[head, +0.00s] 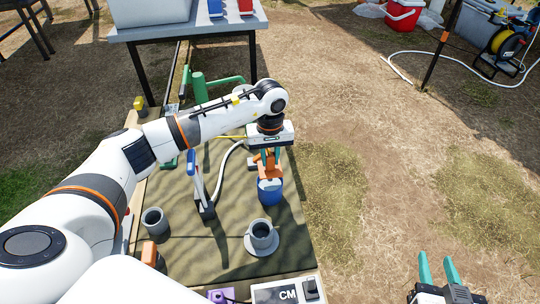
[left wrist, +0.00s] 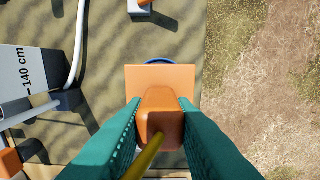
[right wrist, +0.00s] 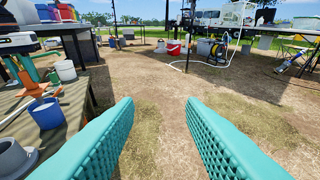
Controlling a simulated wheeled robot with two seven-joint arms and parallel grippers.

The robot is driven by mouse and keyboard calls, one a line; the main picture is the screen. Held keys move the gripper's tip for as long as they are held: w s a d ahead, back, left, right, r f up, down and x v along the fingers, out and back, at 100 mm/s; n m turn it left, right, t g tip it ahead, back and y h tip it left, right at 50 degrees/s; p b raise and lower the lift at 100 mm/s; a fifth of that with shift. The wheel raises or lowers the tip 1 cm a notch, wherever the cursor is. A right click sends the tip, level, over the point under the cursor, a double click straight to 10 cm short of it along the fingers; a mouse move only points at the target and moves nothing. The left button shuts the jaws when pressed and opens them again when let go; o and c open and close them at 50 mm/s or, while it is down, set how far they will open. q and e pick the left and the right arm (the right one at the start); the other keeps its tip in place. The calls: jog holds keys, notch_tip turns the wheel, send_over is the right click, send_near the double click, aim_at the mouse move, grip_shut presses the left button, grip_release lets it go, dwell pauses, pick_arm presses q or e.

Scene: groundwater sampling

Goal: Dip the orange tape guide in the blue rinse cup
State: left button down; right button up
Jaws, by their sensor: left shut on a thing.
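My left gripper (head: 268,157) points down at the far right side of the mat, shut on the orange tape guide (head: 268,170). In the left wrist view the guide (left wrist: 160,115) sits between the teal fingers, with yellow tape running from it. The blue rinse cup (head: 270,192) stands upright directly below the guide. Its rim (left wrist: 160,61) barely shows past the guide in the left wrist view. My right gripper (head: 438,270) is open and empty, off to the right.
An upright white gauge (head: 200,187) and a white hose (head: 224,165) are left of the blue cup. Open ground lies right of the mat.

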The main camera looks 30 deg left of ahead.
aim_at(270, 167)
pick_arm(q)
jog(key=shift+f+b, duration=0.55)
jog(key=shift+f, duration=0.2)
jog(key=shift+f+b, duration=0.35)
jog(key=shift+f, duration=0.15)
jog(key=shift+f+b, duration=0.45)
jog(key=shift+f, duration=0.1)
jog(key=shift+f+b, duration=0.4)
jog(key=shift+f, duration=0.15)
pick_arm(e)
notch_tip(270, 167, up, 12)
jog(key=s+a+t+y, duration=0.1)
jog(key=t+y, duration=0.2)
jog(key=t, duration=0.6)
jog(key=shift+a+r+t, duration=0.2)
jog(key=shift+a+t, duration=0.1)
jog(key=shift+a, duration=0.1)
